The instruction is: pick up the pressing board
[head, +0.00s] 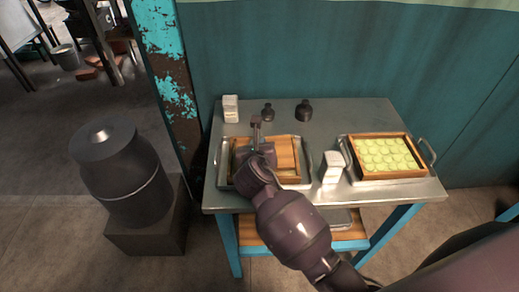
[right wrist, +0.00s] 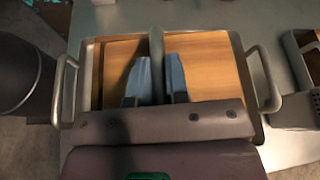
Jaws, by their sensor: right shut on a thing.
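The pressing board (head: 286,152) is a flat wooden board with an upright grey handle (head: 256,128). It sits in the left metal tray (head: 222,172) on the table, over a wooden frame. My right gripper (head: 259,150) reaches over the tray from the front and is shut on the handle. In the right wrist view, the fingers (right wrist: 157,82) stand on both sides of the handle (right wrist: 156,48), with the board (right wrist: 208,62) beneath. My gripper and arm hide part of the board. I cannot tell whether the board is lifted. My left gripper is not in view.
A second tray (head: 345,178) with a wooden frame (head: 412,171) of round pale green pieces stands on the right. A white carton (head: 333,168) stands between the trays, another (head: 231,108) at the back left. Two dark weights (head: 304,111) stand behind. A large dark can (head: 122,172) is left of the table.

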